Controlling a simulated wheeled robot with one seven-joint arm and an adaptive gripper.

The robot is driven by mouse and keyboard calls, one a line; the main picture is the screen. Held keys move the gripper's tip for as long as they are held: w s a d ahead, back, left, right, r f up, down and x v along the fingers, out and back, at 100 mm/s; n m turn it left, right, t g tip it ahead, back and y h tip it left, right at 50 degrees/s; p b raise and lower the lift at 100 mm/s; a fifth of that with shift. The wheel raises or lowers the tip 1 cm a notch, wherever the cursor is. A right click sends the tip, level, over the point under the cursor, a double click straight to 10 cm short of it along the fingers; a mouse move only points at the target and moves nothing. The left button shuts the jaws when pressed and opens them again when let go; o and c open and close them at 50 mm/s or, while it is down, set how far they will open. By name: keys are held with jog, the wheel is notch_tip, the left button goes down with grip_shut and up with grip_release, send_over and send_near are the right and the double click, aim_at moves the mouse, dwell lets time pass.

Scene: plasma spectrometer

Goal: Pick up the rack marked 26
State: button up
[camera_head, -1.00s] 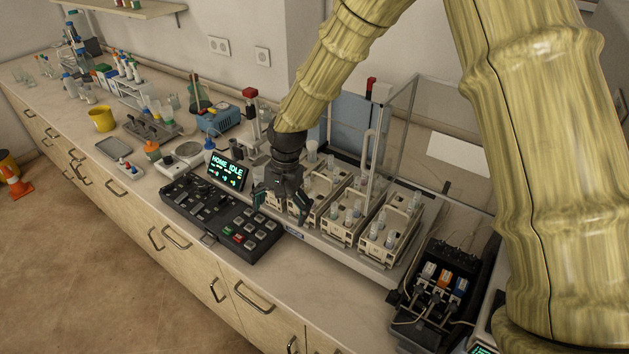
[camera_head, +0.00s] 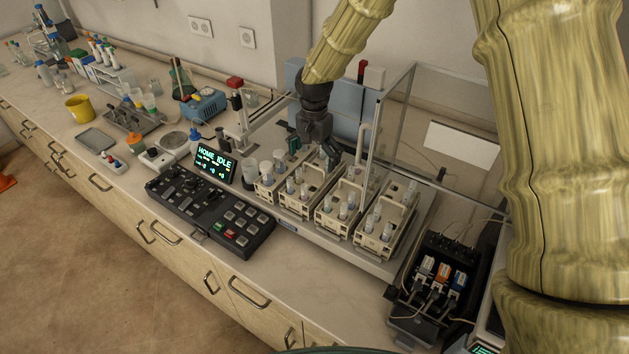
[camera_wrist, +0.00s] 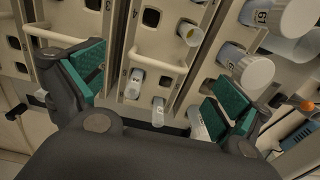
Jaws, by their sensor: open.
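Several cream racks with handles and capped tubes stand side by side in the sampler tray (camera_head: 330,244). They include a left rack (camera_head: 266,190), a second rack (camera_head: 294,208), a third rack (camera_head: 329,221) and a right rack (camera_head: 372,243). I cannot read a 26 on any of them. My gripper (camera_head: 313,150) is open above the back of the left racks, pointing down. In the wrist view its green-padded fingers (camera_wrist: 155,88) are spread, with rack handles and tubes below and between them. Nothing is held; whether the fingers touch a rack is unclear.
A clear upright panel (camera_head: 390,135) rises behind the right racks. A black control panel (camera_head: 210,212) and a display reading HOME IDLE (camera_head: 214,161) stand at left front. A black unit with cables (camera_head: 440,275) stands to the right. Bare bench (camera_head: 300,268) lies in front.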

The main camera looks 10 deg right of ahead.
aim_at(314, 176)
jog(key=shift+s+f+p, duration=0.3)
jog(key=shift+f+p, duration=0.35)
jog(key=shift+p, duration=0.05)
jog(key=shift+a+f+p, duration=0.1)
jog(key=shift+f+p, duration=1.05)
jog(key=shift+f, duration=1)
jog(key=c, duration=1)
